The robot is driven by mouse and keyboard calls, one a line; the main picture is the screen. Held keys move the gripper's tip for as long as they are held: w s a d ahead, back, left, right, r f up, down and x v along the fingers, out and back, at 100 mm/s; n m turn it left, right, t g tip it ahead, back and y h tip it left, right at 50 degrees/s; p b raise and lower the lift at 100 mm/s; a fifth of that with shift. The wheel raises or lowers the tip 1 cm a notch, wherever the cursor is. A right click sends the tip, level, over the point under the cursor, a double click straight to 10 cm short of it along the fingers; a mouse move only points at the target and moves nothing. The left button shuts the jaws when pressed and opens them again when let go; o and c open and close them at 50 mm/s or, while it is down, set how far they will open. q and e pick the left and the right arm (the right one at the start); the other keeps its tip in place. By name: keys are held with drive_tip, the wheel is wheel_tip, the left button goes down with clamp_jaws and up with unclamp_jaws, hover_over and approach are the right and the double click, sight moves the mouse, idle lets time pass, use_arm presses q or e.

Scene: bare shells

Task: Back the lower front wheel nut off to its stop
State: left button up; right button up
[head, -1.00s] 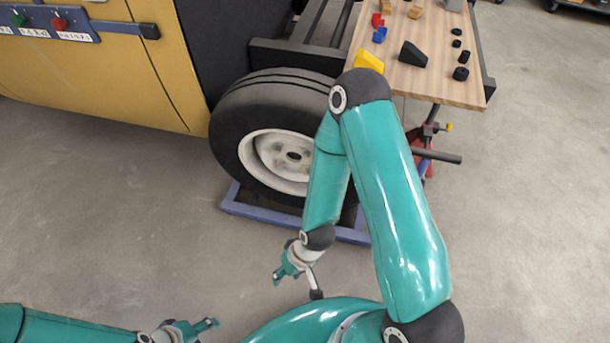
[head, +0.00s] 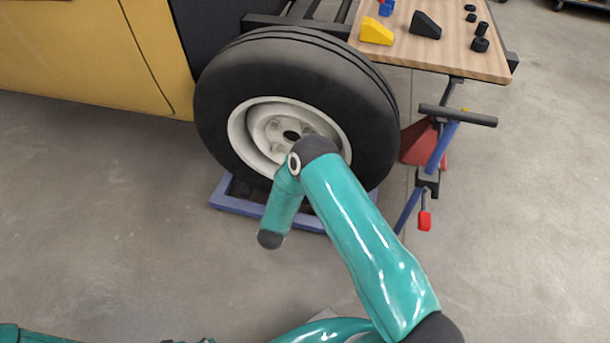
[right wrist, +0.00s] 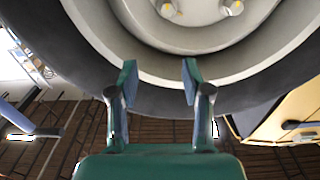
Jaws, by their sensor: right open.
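The wheel's pale rim (head: 244,143) faces me in the head view, with small nuts (head: 275,149) around its dark centre hole. My right arm's elbow covers the lower right part of the rim, so not all nuts show. In the right wrist view, two nuts (right wrist: 167,9) (right wrist: 232,7) show at the top edge; I cannot tell which is the lower front one. My right gripper (right wrist: 159,80) is open and empty in front of the rim, apart from the nuts; it is hidden in the head view. Only a sliver of my left gripper (head: 190,341) shows at the bottom edge.
The black tyre (head: 225,85) rests in a blue frame (head: 240,208). Right of it stand a red and blue stand with a black bar (head: 458,116) and a wooden table (head: 470,60) holding blocks. The yellow body (head: 80,60) is at left. Floor in front is clear.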

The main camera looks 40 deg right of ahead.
wheel_tip(320, 180, down, 14)
drive_tip(key=a+b, duration=0.2)
drive_tip(key=b, duration=0.5)
use_arm(q)
wheel_tip(320, 180, down, 15)
drive_tip(key=b, duration=0.5)
use_arm(e)
drive_tip(key=shift+n, duration=0.3)
drive_tip(key=shift+x, duration=8.1)
use_arm(q)
drive_tip(key=shift+r, duration=0.1)
use_arm(e)
drive_tip(key=shift+w+a, duration=0.1)
drive_tip(key=shift+w, duration=0.05)
clamp_jaws()
